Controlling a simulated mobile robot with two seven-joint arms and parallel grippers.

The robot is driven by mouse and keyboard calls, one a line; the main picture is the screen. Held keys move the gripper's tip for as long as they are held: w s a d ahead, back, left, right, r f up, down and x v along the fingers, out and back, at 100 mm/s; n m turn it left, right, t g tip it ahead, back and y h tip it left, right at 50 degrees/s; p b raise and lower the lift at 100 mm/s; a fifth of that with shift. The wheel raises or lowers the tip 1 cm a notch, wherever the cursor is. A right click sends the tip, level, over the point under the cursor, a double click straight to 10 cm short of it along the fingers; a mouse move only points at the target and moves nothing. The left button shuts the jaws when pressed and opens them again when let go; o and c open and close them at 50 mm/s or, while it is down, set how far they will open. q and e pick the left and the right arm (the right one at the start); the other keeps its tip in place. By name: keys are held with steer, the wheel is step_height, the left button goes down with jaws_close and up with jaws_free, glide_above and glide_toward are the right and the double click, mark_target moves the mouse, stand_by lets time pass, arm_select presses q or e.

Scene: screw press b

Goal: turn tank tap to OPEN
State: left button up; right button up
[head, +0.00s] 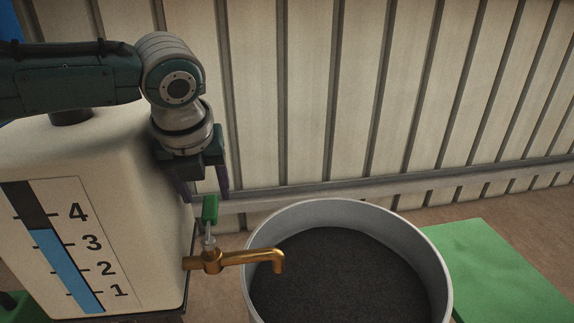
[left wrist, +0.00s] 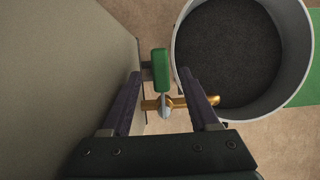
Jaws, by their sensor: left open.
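The white tank (head: 120,180) stands at the left, with a blue level strip and printed numbers on its face. A brass tap (head: 235,258) comes out of its right side, spout over the bucket. The tap's green handle (head: 210,209) sits on a stem above the brass body; in the left wrist view the handle (left wrist: 160,69) lies across the line of the spout (left wrist: 205,101). My left gripper (head: 205,192) is open, pointing down just above the handle. In the left wrist view the handle shows between the fingers, with gaps on both sides. My right gripper is out of view.
A grey bucket (head: 440,255) holding dark contents stands under the spout. A green mat or board (head: 500,270) lies at the right. A ribbed wall (head: 400,90) with a rail (head: 480,178) runs behind. The tank wall is close beside my left gripper.

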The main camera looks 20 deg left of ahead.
mark_target(209, 203)
arm_select(q)
steer(key=shift+x, duration=1.65)
steer(key=shift+c, duration=0.3)
jaws_close()
